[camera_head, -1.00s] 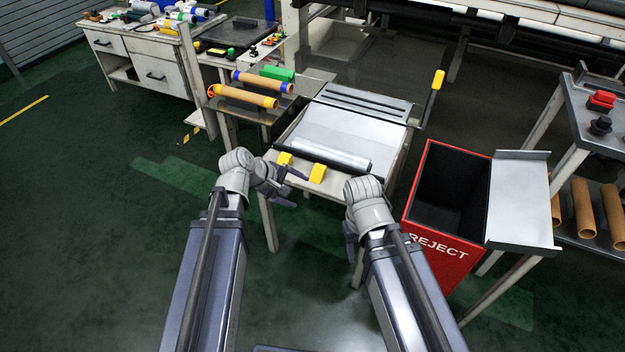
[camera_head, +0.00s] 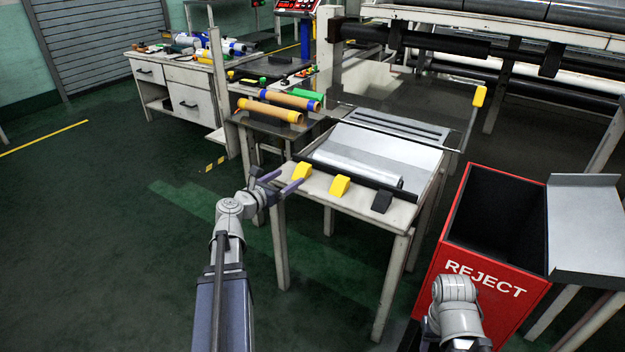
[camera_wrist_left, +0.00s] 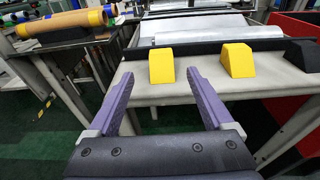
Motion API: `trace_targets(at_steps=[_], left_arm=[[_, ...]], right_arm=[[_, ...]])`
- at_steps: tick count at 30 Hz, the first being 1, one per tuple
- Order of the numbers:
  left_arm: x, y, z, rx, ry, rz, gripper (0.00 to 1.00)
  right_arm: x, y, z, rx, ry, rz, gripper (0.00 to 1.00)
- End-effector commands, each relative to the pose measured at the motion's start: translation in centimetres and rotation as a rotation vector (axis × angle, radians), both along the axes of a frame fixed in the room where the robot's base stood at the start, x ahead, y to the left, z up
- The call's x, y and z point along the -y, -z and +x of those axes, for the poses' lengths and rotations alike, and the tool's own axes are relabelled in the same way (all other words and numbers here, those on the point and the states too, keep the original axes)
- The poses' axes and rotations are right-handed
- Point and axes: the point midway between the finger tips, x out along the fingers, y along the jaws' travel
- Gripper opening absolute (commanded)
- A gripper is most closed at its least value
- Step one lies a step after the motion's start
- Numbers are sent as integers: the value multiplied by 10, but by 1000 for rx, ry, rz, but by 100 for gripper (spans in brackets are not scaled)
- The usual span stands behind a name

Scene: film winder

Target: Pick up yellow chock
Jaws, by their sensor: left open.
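Two yellow chocks sit on the front ledge of the light table (camera_head: 402,212). The left yellow chock (camera_head: 301,171) also shows in the left wrist view (camera_wrist_left: 161,66), ahead of and between my fingertips. The right yellow chock (camera_head: 340,186) also shows in the left wrist view (camera_wrist_left: 237,61), right of my right finger. My left gripper (camera_head: 279,183) is open and empty, just short of the left chock and apart from it. My right arm shows at the lower right, in front of the red bin; its gripper's fingers cannot be made out.
A black chock (camera_head: 382,201) stands right of the yellow ones. A silver roll (camera_head: 358,168) lies behind them along a dark bar. Orange rolls (camera_head: 268,110) lie on a side stand at left. A red REJECT bin (camera_head: 487,277) stands at right. The floor at left is clear.

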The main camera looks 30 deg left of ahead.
Motion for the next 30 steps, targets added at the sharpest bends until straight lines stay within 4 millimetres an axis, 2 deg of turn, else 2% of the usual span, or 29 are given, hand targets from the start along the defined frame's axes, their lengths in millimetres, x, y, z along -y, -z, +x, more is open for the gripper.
trace_targets(at_steps=[9,16,25,30], left_arm=[[2,3,25,-1,4,2,85],[4,4,31,-1,4,4,85],[7,11,71,-2,5,4,85],[9,11,78,-2,4,5,85]], right_arm=[[0,3,0,0,1,0,50],[0,4,0,0,1,0,50],[0,10,0,0,3,0,50],[0,11,0,0,3,0,50]])
